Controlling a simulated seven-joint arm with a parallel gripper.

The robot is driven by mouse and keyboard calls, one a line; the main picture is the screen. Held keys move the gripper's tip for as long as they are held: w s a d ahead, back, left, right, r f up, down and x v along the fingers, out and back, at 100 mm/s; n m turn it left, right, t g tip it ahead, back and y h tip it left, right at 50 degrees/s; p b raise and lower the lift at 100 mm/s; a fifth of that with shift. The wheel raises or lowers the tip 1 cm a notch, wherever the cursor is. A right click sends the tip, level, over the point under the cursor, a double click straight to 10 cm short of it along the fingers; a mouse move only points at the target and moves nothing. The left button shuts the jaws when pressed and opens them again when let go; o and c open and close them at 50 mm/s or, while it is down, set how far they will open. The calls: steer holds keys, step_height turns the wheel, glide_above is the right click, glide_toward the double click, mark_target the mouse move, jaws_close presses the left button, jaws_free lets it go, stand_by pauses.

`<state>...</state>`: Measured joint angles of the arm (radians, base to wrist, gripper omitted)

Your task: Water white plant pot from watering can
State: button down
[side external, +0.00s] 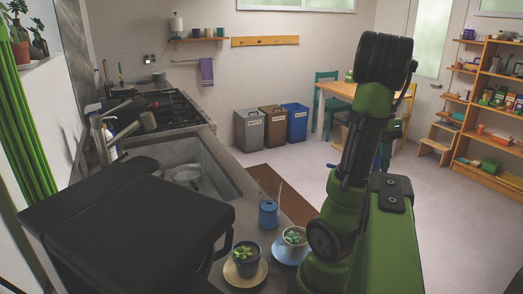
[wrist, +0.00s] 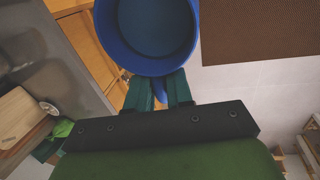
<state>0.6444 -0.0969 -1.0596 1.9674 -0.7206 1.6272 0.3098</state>
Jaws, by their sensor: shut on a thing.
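In the wrist view, my gripper (wrist: 160,88) has its two teal fingers closed on a narrow blue part of the watering can (wrist: 158,35). The can's round blue rim faces the camera.
A dark pot (side external: 247,266) with a green succulent stands on a yellow saucer (side external: 232,275), left of the white pot. The sink (side external: 200,150) and stove (side external: 155,110) are further along the counter. A brown rug (wrist: 265,30) lies on the floor beyond the counter edge.

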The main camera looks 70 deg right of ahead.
step_height(320, 180, down, 16)
steer(key=s+a+m, duration=0.1)
steer(key=s+a, duration=0.1)
steer(key=shift+s+a+m, duration=0.25)
steer(key=shift+s+m, duration=0.05)
steer(key=shift+r, duration=0.15)
steer(key=shift+w+a+r+g, duration=0.25)
steer(key=shift+w+r+g, duration=0.1)
steer(key=shift+r, duration=0.25)
steer(key=shift+w+a+r+g, duration=0.25)
steer(key=shift+w+r, duration=0.1)
steer(key=shift+r, duration=0.25)
steer(key=shift+h, duration=0.3)
steer(key=shift+w+r, duration=0.1)
steer(key=shift+r, duration=0.2)
